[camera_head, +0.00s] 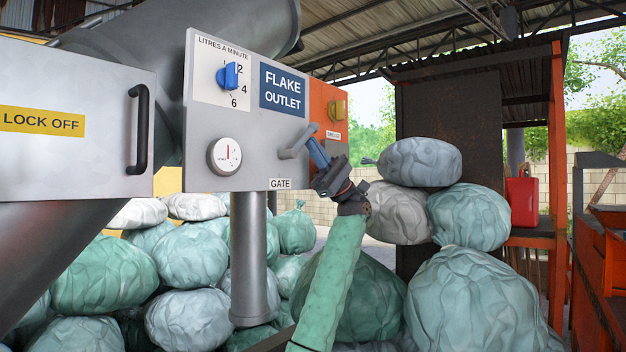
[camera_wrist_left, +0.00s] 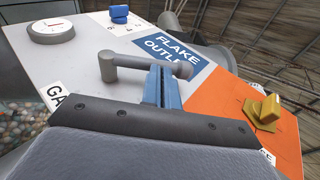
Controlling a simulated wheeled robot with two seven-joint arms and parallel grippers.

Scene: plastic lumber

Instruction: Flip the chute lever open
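The chute lever (camera_head: 296,144) is a grey bar handle on the grey flake outlet panel (camera_head: 255,135), above the GATE label (camera_head: 280,184). In the left wrist view the lever (camera_wrist_left: 130,61) runs sideways from its round pivot to a knobbed end. My left gripper (camera_head: 313,146) reaches up from below with blue fingers at the outer part of the lever. In the wrist view the fingers (camera_wrist_left: 163,82) are close together and their tips meet the bar. Whether they press on it is unclear. They do not appear to clamp it. My right gripper is out of view.
A blue flow knob (camera_head: 228,76) and a round gauge (camera_head: 224,156) sit left of the lever. An orange panel with a yellow knob (camera_head: 338,110) is just right. Stacked wrapped bales (camera_head: 470,215) fill the area below and right.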

